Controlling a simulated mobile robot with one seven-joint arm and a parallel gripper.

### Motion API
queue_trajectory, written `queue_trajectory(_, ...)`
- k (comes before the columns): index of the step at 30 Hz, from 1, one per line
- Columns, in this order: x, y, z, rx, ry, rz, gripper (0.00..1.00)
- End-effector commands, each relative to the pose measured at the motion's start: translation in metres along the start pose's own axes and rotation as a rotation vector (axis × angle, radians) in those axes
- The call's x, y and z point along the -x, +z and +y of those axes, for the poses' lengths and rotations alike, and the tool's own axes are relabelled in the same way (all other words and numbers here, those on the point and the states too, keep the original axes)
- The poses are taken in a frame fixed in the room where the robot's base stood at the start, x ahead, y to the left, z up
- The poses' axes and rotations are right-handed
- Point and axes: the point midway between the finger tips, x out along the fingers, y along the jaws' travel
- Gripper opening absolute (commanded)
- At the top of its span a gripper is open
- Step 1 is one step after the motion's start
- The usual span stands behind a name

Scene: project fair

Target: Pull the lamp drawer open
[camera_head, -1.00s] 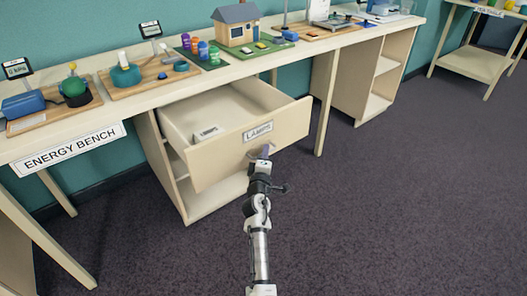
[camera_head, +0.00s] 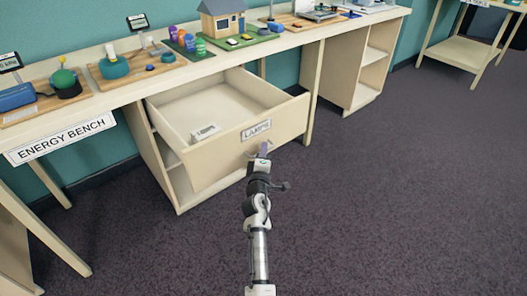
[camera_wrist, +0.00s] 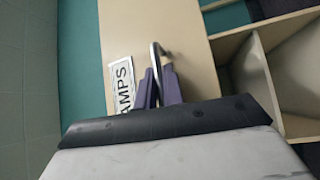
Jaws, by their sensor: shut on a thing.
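The lamp drawer (camera_head: 285,128) stands well open below the bench top in the head view. Its front carries a label reading LAMPS (camera_head: 256,130). A small pale item (camera_head: 205,131) lies inside, near the front left. My gripper (camera_head: 264,150) is at the drawer front, just below the label. In the wrist view the purple fingers of my gripper (camera_wrist: 160,85) are shut on the metal drawer handle (camera_wrist: 156,52), beside the label (camera_wrist: 122,86). The fingers hide part of the handle.
The energy bench (camera_head: 120,88) holds several project displays along its top, including a model house (camera_head: 222,22). An open shelf unit (camera_head: 370,65) stands to the right of the drawer. The dark carpet (camera_head: 400,200) in front and to the right is clear.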

Motion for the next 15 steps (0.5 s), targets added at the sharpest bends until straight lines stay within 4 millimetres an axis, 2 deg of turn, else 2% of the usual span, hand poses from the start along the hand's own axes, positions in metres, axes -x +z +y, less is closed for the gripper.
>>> queue_trajectory(3, 0.0001, -0.0008, 0.0, 0.0, 0.0, 0.002, 0.0)
queue_trajectory(4, 0.0001, -0.0008, 0.0, 0.0, 0.0, 0.002, 0.13)
queue_trajectory(8, 0.0, -0.0007, -0.0001, 0.0, 0.0, 0.001, 0.3)
queue_trajectory(15, 0.0, -0.0004, 0.0, 0.0, 0.0, 0.001, 0.3)
